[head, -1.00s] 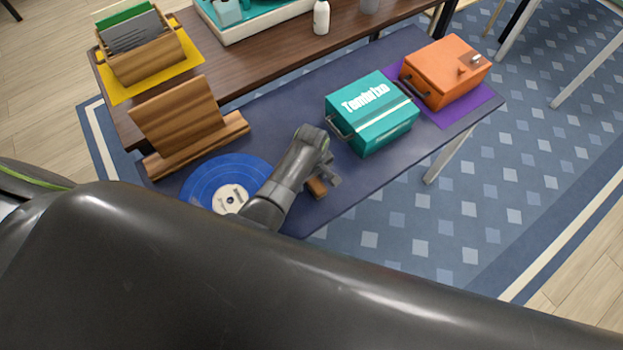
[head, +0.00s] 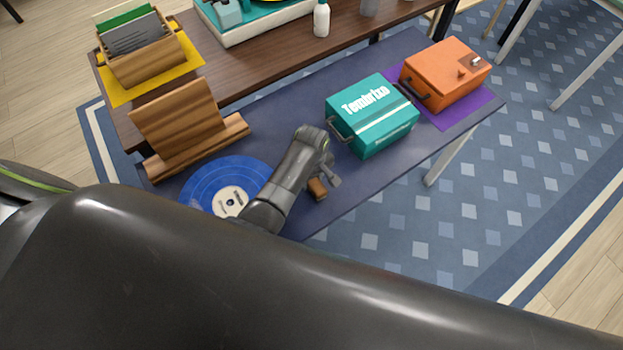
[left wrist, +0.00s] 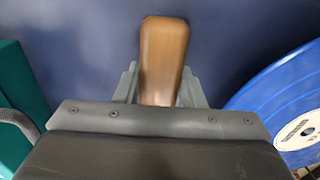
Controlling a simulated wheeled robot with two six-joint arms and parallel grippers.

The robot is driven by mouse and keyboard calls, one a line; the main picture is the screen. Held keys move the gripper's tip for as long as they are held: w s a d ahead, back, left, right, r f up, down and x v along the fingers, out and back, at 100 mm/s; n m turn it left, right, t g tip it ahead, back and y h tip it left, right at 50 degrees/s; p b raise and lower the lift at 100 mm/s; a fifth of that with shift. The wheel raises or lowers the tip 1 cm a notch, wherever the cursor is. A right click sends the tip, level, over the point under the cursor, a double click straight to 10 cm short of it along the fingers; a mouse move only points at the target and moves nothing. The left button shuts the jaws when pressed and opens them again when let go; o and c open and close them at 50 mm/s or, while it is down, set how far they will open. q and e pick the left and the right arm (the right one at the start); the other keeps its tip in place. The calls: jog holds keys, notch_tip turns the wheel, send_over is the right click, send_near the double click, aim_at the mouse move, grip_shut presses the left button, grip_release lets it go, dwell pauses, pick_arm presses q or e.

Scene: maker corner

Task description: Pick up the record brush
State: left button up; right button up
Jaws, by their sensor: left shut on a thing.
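The record brush (head: 317,189) shows as a small brown wooden piece at my left gripper (head: 326,178) in the head view. In the left wrist view the brush (left wrist: 163,58) is a rounded wooden bar pointing away from me. My left gripper (left wrist: 160,88) is shut on it, with a finger on each side. The gripper body hides the near end of the brush. My right gripper is not in view.
A blue record (head: 200,184) lies left of the gripper, with a wooden stand (head: 178,115) behind it. A teal case (head: 385,138) stands close on the right, an orange case (head: 440,72) beyond. The dark tabletop's front edge is near.

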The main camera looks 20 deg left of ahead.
pick_arm(q)
notch_tip(320, 180, up, 9)
jog(key=shift+r, duration=0.15)
dwell(0.4)
